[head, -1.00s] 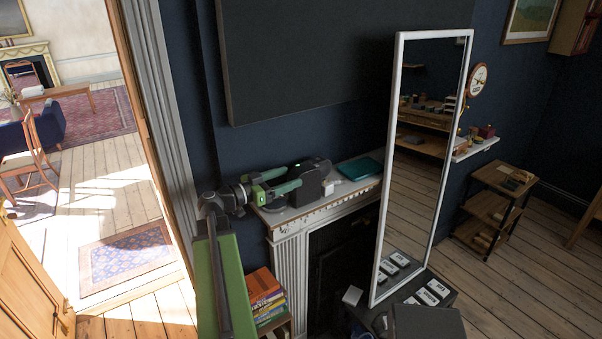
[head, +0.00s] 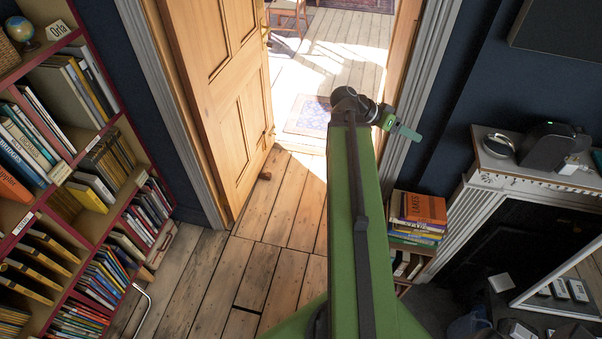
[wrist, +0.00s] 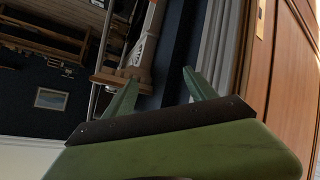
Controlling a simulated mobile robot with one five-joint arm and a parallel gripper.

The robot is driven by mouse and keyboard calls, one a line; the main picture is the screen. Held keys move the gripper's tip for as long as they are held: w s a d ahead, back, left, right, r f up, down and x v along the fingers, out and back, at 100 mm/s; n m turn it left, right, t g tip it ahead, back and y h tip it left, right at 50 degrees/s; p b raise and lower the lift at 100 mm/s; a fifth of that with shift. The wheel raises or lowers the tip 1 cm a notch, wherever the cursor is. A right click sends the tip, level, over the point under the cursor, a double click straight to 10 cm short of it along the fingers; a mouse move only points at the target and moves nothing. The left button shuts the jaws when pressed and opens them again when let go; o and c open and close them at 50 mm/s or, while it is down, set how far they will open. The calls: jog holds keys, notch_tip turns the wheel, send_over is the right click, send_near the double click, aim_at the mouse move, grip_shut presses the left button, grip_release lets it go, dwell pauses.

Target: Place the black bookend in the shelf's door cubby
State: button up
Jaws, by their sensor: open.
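I cannot pick out the black bookend for certain in either view. A black rounded object with a small green light (head: 548,145) stands on the mantel at the right of the head view; I cannot tell what it is. A tall red-framed bookshelf (head: 98,135) full of books fills the left side; I cannot tell which cubby is the door cubby. My gripper (head: 408,131) is out in front of the doorway, left of the mantel and well apart from the shelf. In the wrist view its green fingers (wrist: 160,80) are spread with nothing between them.
An open wooden door (head: 222,90) stands between the bookshelf and the doorway. A low bookcase with stacked books (head: 418,215) sits beside the white fireplace (head: 470,205). A mirror (head: 570,285) leans at the lower right. The plank floor (head: 270,270) before the door is clear.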

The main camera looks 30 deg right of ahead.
jog(key=w+a+f+n+t+y, duration=0.2)
jog(key=w+a+f+n, duration=0.1)
jog(key=w+a, duration=0.4)
jog(key=w+a+f+n+t+y, duration=0.15)
jog(key=w+a+f+n, duration=0.3)
jog(key=a, duration=0.55)
jog(key=w+a+f+n+y, duration=0.1)
jog(key=w+a+n+y, duration=0.1)
jog(key=a, duration=0.9)
jog(key=w+a+f+n+t+y, duration=0.1)
jog(key=a+n, duration=0.4)
jog(key=a, duration=0.6)
jog(key=w+a+f+n+t+y, duration=0.1)
jog(key=w+a+n+y, duration=0.2)
jog(key=a, duration=0.8)
jog(key=shift+w+f+y, duration=0.25)
jog(key=shift+f+y, duration=0.05)
jog(key=shift+y, duration=0.05)
jog(key=shift+o, duration=0.4)
jog(key=shift+n, duration=0.25)
